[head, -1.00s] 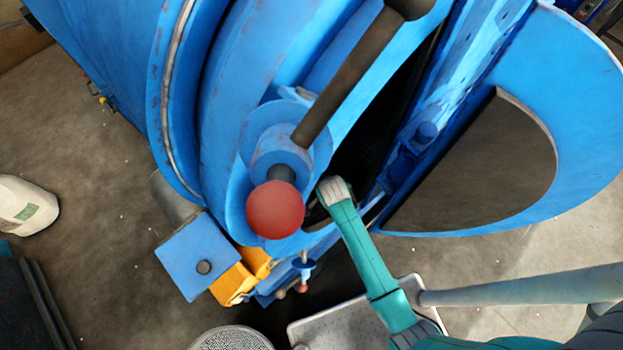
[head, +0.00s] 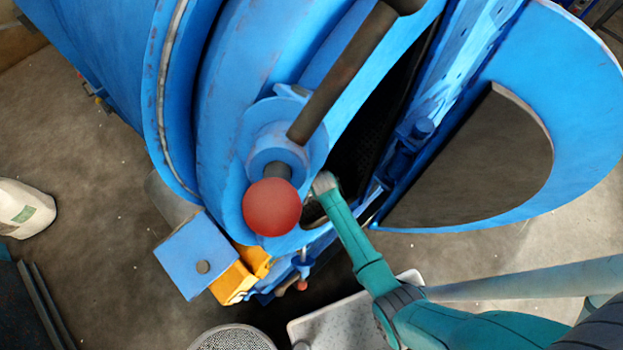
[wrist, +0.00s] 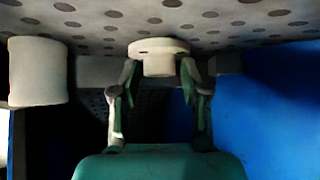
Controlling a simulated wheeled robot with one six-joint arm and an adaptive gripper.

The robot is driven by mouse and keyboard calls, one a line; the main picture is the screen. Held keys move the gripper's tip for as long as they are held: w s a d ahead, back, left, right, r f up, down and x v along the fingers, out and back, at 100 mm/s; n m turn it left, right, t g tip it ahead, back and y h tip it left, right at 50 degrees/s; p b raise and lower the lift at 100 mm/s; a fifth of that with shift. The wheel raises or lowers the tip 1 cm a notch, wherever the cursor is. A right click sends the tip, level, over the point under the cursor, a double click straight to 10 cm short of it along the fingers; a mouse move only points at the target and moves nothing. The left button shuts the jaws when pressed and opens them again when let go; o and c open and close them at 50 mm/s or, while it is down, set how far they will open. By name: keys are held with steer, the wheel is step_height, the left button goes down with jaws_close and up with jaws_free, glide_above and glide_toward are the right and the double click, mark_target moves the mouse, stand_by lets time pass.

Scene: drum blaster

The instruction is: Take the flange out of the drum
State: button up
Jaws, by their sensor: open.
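The flange (wrist: 158,46), a pale disc with a short round hub, shows in the wrist view against the perforated drum wall (wrist: 230,20). My gripper (wrist: 158,78) is open, with one finger on each side of the flange's hub. I cannot tell whether either finger touches it. In the head view my teal arm reaches into the dark opening of the blue drum blaster (head: 225,120). The gripper and flange are hidden there. Another pale cylindrical part (wrist: 38,70) is at the left in the wrist view.
A red ball knob (head: 272,207) on a dark lever stands just left of my arm at the opening. The blue door (head: 585,110) is swung open to the right. A pale speckled plate (head: 345,325) and a round mesh-topped thing (head: 232,340) lie below.

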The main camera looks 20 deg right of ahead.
jaws_close()
step_height(320, 180, up, 10)
stand_by(0.9)
